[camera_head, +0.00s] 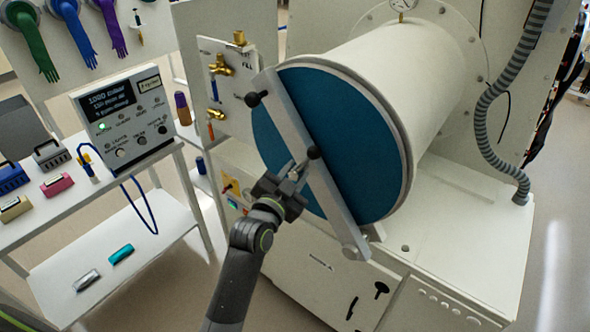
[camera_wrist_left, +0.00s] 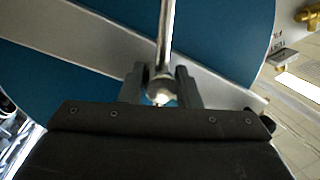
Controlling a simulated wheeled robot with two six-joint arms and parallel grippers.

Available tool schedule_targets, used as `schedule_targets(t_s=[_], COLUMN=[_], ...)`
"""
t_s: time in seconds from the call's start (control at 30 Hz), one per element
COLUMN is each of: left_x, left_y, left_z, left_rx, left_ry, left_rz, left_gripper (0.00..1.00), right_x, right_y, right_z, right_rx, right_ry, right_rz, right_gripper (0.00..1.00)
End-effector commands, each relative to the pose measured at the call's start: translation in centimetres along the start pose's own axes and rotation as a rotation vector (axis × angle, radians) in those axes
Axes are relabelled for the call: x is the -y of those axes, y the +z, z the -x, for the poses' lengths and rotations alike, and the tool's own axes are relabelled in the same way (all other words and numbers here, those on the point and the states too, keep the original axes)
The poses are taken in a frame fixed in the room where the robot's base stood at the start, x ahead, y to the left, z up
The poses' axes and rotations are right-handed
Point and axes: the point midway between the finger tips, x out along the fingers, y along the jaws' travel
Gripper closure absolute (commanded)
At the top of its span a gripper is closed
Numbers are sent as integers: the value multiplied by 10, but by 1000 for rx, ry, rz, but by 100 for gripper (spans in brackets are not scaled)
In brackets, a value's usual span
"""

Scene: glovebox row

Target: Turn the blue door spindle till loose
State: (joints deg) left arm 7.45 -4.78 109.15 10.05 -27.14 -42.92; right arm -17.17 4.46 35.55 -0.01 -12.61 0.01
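The blue door (camera_head: 350,130) is a large round disc on the end of the white cylinder, and it looks closed. A grey bar (camera_head: 330,205) crosses it diagonally. The spindle's metal handle, with a black knob (camera_head: 314,152), stands out from the bar's middle. My left gripper (camera_head: 297,174) is at this spindle, in front of the bar. In the left wrist view, the spindle's bright rod (camera_wrist_left: 166,40) runs between the two fingers (camera_wrist_left: 161,88), which sit close on both sides of its rounded end. The blue door (camera_wrist_left: 225,35) and bar lie behind. My right gripper is out of view.
Brass valves (camera_head: 222,65) are on the panel left of the door. A white shelf (camera_head: 130,245) and a control box (camera_head: 125,115) stand farther left. A ribbed hose (camera_head: 490,100) hangs right.

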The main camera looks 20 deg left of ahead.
Motion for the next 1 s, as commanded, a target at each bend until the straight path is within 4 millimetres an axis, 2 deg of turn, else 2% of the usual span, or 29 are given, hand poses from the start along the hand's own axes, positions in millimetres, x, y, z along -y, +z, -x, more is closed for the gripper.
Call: schedule_targets(t_s=[0.33,0.57,1.0], left_x=[0,0,1], left_y=[0,0,0], left_z=[-3,-3,-8], left_rx=[0,0,3], left_ry=[0,0,1], left_rz=[-1,-1,9], left_gripper=[70,99,100], right_x=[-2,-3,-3], right_y=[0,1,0], right_z=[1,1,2], right_rx=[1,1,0], right_ry=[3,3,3], right_rz=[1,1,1], right_gripper=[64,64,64])
